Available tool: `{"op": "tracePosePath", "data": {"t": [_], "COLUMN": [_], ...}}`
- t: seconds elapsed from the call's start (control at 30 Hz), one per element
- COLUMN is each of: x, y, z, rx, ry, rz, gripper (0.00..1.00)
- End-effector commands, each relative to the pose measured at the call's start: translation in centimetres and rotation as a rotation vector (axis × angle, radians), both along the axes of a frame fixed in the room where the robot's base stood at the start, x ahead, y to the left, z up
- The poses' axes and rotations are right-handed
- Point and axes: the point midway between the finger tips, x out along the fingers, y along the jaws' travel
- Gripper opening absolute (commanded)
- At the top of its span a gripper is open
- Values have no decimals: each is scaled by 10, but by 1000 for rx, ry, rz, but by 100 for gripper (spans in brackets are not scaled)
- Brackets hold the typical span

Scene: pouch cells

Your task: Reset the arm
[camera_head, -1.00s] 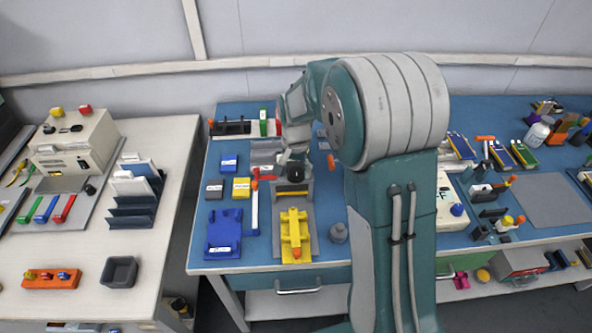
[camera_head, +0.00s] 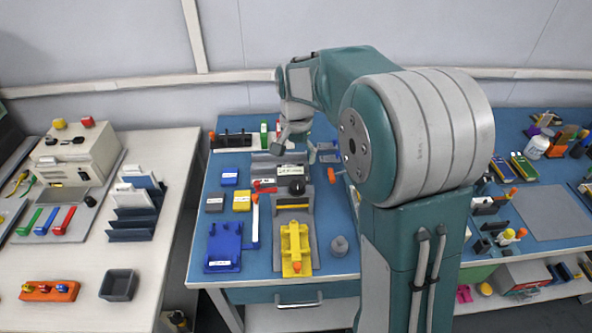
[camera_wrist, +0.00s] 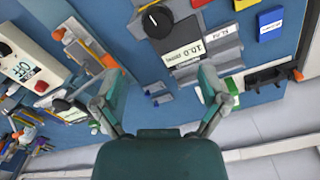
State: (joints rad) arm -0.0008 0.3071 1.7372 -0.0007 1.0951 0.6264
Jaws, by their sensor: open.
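My gripper (camera_head: 295,147) is raised above the back of the blue bench in the head view, with the forearm reaching in from the right. In the wrist view my gripper (camera_wrist: 162,90) has its two fingers spread wide apart with nothing between them. Below it lies a grey plate with a black knob (camera_wrist: 157,21) and a label that reads 10.0. The same black knob (camera_head: 297,187) shows in the head view in front of the gripper. My large shoulder joint hides part of the bench to the right.
A yellow fixture (camera_head: 295,245) and a blue block (camera_head: 223,245) sit near the bench's front edge. A grey weight (camera_head: 339,246) stands beside the yellow fixture. A white table (camera_head: 150,225) with a machine, dark rack and small tray is at left. The wall is behind.

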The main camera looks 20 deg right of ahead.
Motion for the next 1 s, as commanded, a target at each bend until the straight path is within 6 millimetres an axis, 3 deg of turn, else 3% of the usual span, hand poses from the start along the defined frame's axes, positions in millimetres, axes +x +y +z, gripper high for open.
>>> {"op": "tracePosePath", "data": {"t": [0.2, 0.7, 0.87, 1.0], "x": [1, -2, -23, -53], "y": [0, 0, 0, 0], "z": [19, 22, 42, 64], "rx": [0, 0, -1, -7], "ry": [0, -4, -50, -108], "rz": [0, 5, 55, 129], "gripper": [93, 93, 93, 93]}}
